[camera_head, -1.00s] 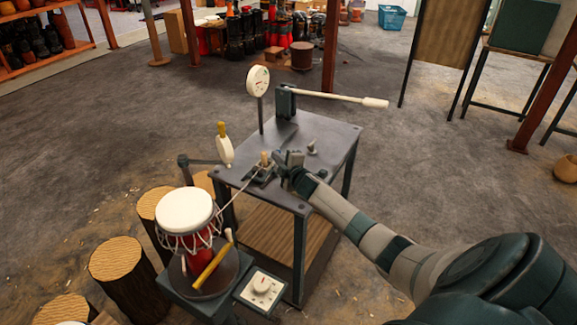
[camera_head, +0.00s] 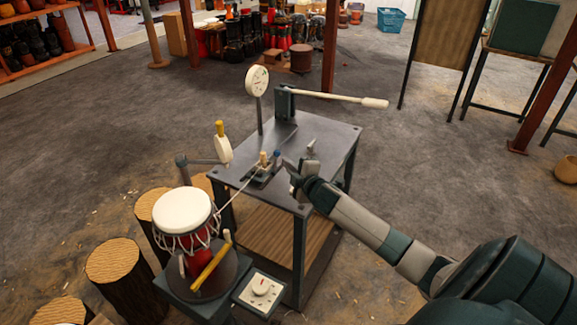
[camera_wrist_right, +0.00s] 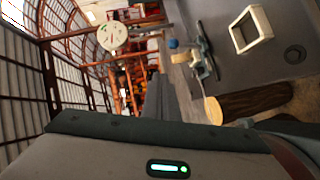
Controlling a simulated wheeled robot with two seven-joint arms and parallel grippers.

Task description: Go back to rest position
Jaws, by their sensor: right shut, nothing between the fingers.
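My right gripper (camera_head: 291,166) is over the right part of the dark metal bench (camera_head: 318,140), to the right of the small rope clamp (camera_head: 262,168) and apart from it. Its jaws are shut with nothing in them. A blue knob (camera_head: 277,154) shows on the clamp, and also in the right wrist view (camera_wrist_right: 173,43). A rope runs from the clamp to the goblet drum (camera_head: 184,212), which stands upright with a white head and red body. My left gripper is not in view.
A round gauge (camera_head: 257,81) stands on a post at the bench's back, near a long white-handled lever (camera_head: 335,97). Several log stumps (camera_head: 117,270) stand at the left. The floor to the right is largely open.

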